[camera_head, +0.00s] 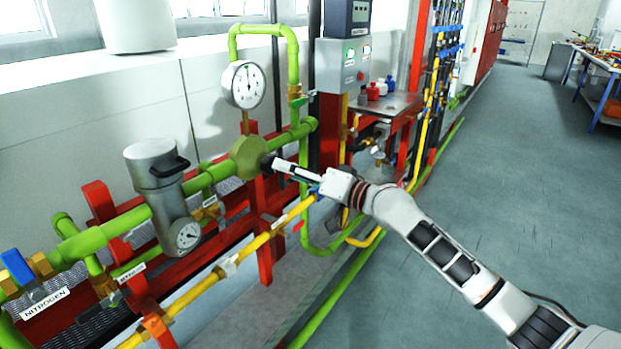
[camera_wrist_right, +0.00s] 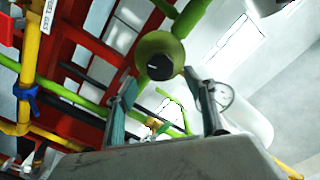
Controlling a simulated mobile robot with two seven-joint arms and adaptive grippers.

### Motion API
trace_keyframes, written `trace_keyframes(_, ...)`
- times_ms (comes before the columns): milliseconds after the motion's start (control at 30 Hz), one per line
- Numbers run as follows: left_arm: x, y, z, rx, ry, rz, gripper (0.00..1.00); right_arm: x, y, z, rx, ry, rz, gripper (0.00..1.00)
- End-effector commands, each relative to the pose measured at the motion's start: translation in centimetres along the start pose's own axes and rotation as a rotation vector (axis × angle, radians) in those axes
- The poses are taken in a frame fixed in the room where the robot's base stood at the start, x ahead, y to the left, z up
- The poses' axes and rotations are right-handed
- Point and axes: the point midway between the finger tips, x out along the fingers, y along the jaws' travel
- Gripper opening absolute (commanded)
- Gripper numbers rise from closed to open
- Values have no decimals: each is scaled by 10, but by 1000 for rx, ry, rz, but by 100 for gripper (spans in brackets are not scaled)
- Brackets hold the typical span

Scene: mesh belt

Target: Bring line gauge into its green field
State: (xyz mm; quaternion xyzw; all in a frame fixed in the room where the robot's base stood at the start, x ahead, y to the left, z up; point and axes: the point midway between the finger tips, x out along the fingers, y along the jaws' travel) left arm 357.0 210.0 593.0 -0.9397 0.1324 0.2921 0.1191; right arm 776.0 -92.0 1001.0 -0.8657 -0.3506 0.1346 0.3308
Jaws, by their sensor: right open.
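The large round gauge (camera_head: 244,85) has a white dial and stands upright on a brass stem above the green pipe. My right gripper (camera_head: 280,167) is at this knob, coming from the right. In the right wrist view the gripper (camera_wrist_right: 165,100) is open, its fingers apart below and either side of the knob (camera_wrist_right: 160,67). Contact cannot be told. My left gripper is out of view.
A grey filter housing (camera_head: 156,185) with a small gauge (camera_head: 188,235) stands left on the green line. A yellow pipe (camera_head: 200,287) and red frame (camera_head: 265,230) run below. A grey control box (camera_head: 343,66) stands behind. Open floor (camera_head: 480,180) lies to the right.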

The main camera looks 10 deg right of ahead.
Motion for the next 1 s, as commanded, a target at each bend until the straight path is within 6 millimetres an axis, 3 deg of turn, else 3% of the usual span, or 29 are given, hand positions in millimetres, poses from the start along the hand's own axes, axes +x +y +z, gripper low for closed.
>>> trace_keyframes(100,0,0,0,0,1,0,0,-26,1,0,-1,-1,2,53)
trace_keyframes(300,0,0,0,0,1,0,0,-54,0,0,0,0,1,53)
trace_keyframes(800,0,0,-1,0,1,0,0,-63,0,1,0,0,1,53)
trace_keyframes(933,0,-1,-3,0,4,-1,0,-66,8,21,-14,-6,18,53)
trace_keyframes(1000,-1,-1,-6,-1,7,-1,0,-71,17,44,-38,-12,41,53)
